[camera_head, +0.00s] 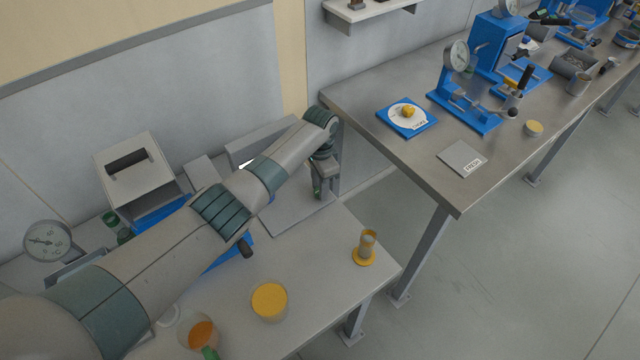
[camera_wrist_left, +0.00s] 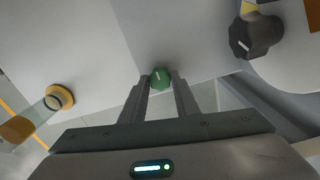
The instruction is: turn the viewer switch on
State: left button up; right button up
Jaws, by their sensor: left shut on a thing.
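My left gripper (camera_head: 322,188) reaches down at the far right end of the near bench, beside a flat grey panel (camera_head: 285,212). In the left wrist view its two fingers (camera_wrist_left: 160,86) stand on either side of a small green knob (camera_wrist_left: 160,74) with a light pointer line, and they are shut on it. The knob sits on a light grey surface; it looks like the viewer's switch, but no label shows. In the head view the fingers hide most of it. The device behind is partly hidden by my left arm. My right gripper is not in view.
A black knob (camera_wrist_left: 255,36) is near the gripper in the wrist view. A yellow-based cylinder (camera_head: 366,250) and a yellow-topped dish (camera_head: 269,301) stand on the near bench. A grey boxy housing (camera_head: 133,166) and a gauge (camera_head: 47,241) are at left. A steel table (camera_head: 400,165) stands at right.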

pick_arm(q)
jog(key=shift+w+r, duration=0.1)
dwell(0.4)
jog(key=o, duration=1)
jog(key=shift+o, duration=0.4)
notch_tip(320, 180, up, 17)
jog(key=b, duration=0.4)
jog(key=shift+r, duration=0.2)
jog(key=shift+d+f, duration=0.1)
